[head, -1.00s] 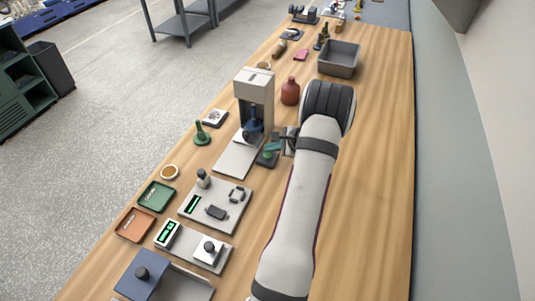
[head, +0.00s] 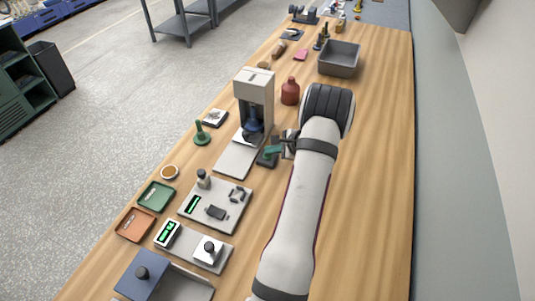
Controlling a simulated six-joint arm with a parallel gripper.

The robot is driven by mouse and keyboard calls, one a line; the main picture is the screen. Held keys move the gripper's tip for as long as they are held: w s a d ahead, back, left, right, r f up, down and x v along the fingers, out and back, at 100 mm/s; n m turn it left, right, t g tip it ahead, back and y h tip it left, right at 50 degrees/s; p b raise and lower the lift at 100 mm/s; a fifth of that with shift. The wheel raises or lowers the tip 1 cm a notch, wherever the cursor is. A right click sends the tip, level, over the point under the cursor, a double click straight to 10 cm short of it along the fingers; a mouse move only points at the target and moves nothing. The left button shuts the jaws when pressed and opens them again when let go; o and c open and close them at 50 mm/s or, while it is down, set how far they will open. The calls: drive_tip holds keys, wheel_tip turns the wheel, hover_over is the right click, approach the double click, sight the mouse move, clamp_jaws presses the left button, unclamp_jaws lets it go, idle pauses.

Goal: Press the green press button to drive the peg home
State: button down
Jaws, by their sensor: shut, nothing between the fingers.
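The green press button (head: 270,151) sits on a small dark base to the right of the press foot. The press (head: 254,87) is a tall light-grey frame with a dark blue ram (head: 252,122) under its head and a pale flat plate in front. My gripper (head: 279,146) is shut and empty, low at the button from its right side. I cannot tell whether it touches the button. The peg cannot be made out under the ram.
A dark red bottle (head: 290,91) stands behind my gripper, and a grey bin (head: 339,58) stands further back. A green stamp-like piece (head: 202,134) is left of the press. Instrument plates and small trays fill the front left. The table's right side is clear.

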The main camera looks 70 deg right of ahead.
sight(271, 156)
drive_tip(key=shift+f, duration=0.15)
idle(0.3)
drive_tip(key=shift+r, duration=0.85)
drive_tip(key=shift+r, duration=2.5)
